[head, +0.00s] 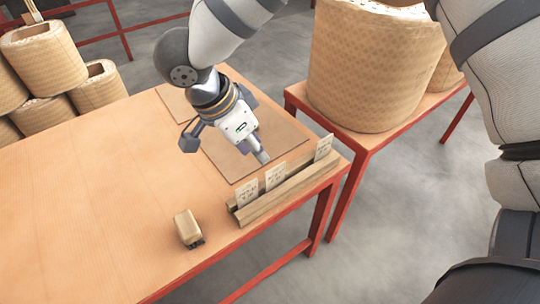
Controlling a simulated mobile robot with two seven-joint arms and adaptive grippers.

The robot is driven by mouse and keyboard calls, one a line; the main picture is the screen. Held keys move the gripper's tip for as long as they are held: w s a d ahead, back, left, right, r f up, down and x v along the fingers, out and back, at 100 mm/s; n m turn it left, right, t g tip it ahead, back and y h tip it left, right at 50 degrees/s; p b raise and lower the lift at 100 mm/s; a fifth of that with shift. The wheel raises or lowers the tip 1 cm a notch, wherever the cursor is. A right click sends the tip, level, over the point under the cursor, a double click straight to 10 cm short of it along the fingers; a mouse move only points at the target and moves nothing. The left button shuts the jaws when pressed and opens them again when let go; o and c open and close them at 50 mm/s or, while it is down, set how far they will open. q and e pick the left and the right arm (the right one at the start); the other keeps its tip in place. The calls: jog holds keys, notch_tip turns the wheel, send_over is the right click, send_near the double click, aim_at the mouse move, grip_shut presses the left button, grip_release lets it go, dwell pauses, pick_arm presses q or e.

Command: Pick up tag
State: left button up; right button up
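Three small cream tags with dark writing stand upright in a long wooden holder (290,190) near the table's right edge. The left tag (247,192) and middle tag (275,177) are close together. The right tag (323,148) stands apart near the holder's far end. My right gripper (226,150) is above the brown board (228,163), behind and left of the holder. Its fingers are spread wide, with nothing visible between them, and it looks clear of the tags. My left gripper is out of view.
A small beige block (187,227) with a dark end lies on the wooden table (90,200), left of the holder. Large wrapped coils (370,70) stand on a red-framed table at right. More coils (42,58) are stacked upper left. The table's left part is clear.

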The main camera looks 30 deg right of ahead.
aim_at(275, 173)
jog(key=x, duration=0.7)
jog(key=s+x, duration=0.1)
jog(key=x, duration=0.3)
jog(key=shift+d+f+b, duration=0.2)
jog(key=shift+f+b, duration=0.05)
jog(key=shift+b, duration=0.1)
jog(key=shift+r, duration=0.1)
grip_shut()
